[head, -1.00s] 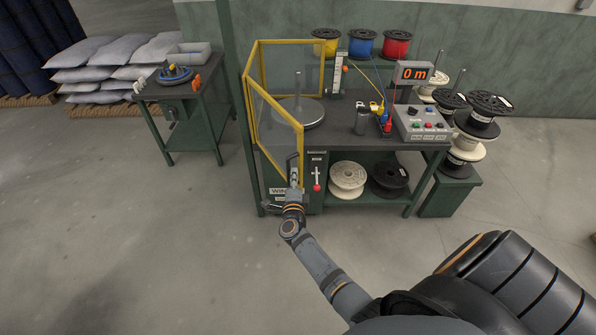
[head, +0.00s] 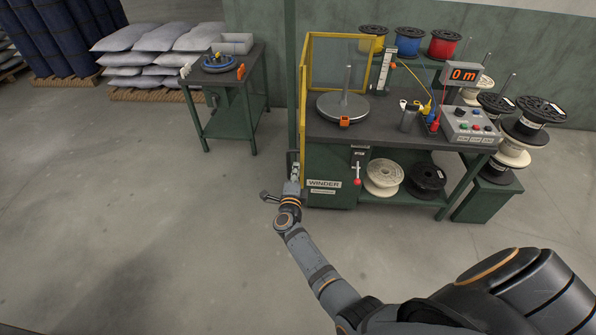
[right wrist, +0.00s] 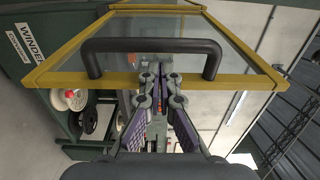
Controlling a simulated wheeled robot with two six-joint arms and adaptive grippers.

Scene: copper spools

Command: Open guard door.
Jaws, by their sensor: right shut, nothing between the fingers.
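The guard door (head: 303,125) has a yellow frame and shows almost edge-on at the left of the winder in the head view. The front of the round winder plate (head: 342,108) with its upright spindle is uncovered. In the right wrist view the door's yellow bottom bar (right wrist: 60,79) and black bar handle (right wrist: 150,45) cross the top. My right gripper (head: 294,168) is shut and empty at the door's lower end. In the right wrist view its fingertips (right wrist: 153,68) are just below the handle bar; whether they touch it is unclear. My left gripper is out of view.
The winder bench (head: 385,136) carries a control box (head: 470,125) and a length display (head: 463,74). Spools stand under, behind and right of it. A small green table (head: 232,123) stands to the left. The floor between them and in front is clear.

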